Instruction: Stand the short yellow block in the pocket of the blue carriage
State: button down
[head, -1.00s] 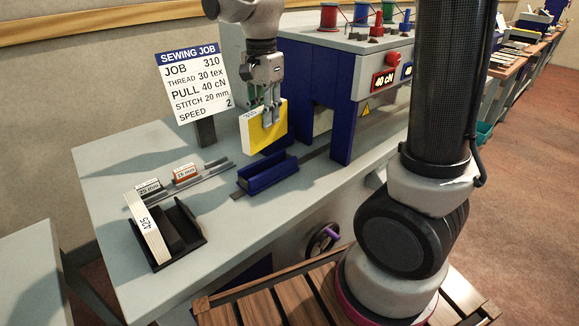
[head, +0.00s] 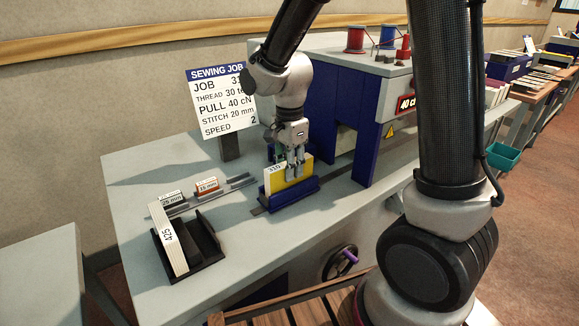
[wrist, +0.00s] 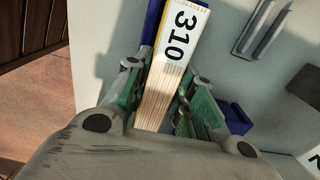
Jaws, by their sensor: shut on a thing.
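The short yellow block (head: 293,181) has a yellow face and a white edge label reading 310. It stands upright in the blue carriage (head: 283,200), its lower part hidden behind the carriage's near wall. My gripper (head: 294,172) is shut on the block's upper part from above. In the wrist view the block (wrist: 172,62) lies between the two green-padded fingers of my gripper (wrist: 165,100), its 310 label facing the camera. Parts of the blue carriage (wrist: 236,119) show on both sides of it. Whether the block touches the pocket floor is hidden.
A black holder (head: 207,240) with a tall white block (head: 168,238) labelled 425 stands at front left. Small tagged pieces (head: 207,187) sit on a grey rail behind it. The blue machine frame (head: 367,150) stands close right of the carriage. A job sign (head: 222,103) stands behind.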

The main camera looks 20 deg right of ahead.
jog(key=c, duration=1.2)
grip_release()
jog(key=shift+f, duration=0.1)
notch_tip(320, 180, up, 12)
jog(key=f, duration=0.1)
jog(key=s+d+r+n+t, duration=0.2)
jog(key=s+d+n, duration=0.5)
jog(key=s, duration=0.2)
jog(key=s+d+r+n+t, duration=0.2)
jog(key=s+d+r+n, duration=0.1)
jog(key=s+d+n, duration=0.4)
jog(key=s+d, duration=0.1)
jog(key=s, duration=0.2)
jog(key=shift+r, duration=0.15)
